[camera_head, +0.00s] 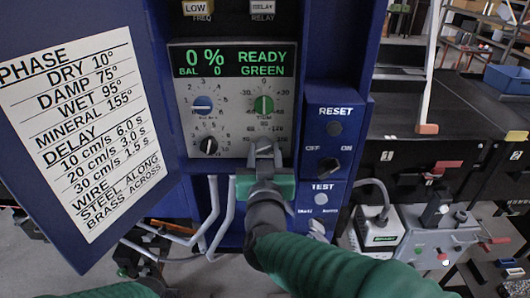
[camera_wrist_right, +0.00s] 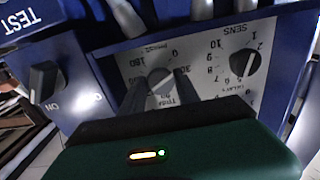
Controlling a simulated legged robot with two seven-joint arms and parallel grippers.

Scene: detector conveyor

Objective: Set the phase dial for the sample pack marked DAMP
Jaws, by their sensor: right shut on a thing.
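The phase dial (camera_wrist_right: 161,79) is a grey knob on the pale control panel (camera_wrist_right: 212,84); its scale numbers 0, 30 and 180 show upside down in the wrist view. My right gripper (camera_wrist_right: 160,92) has its fingers on either side of this knob and is shut on it. In the head view, my right gripper (camera_head: 263,150) hides most of the dial. The dial's exact setting cannot be read. The chart (camera_head: 80,125) on the left lists DAMP 75°. The display (camera_head: 232,60) reads 0 %, BAL 0, READY, GREEN. My left gripper is not seen.
Beside the phase dial is a black SENS knob (camera_wrist_right: 245,62), also in the head view (camera_head: 208,145). A black on/off switch (camera_head: 328,167) sits right. The open door (camera_head: 140,78) bears the chart.

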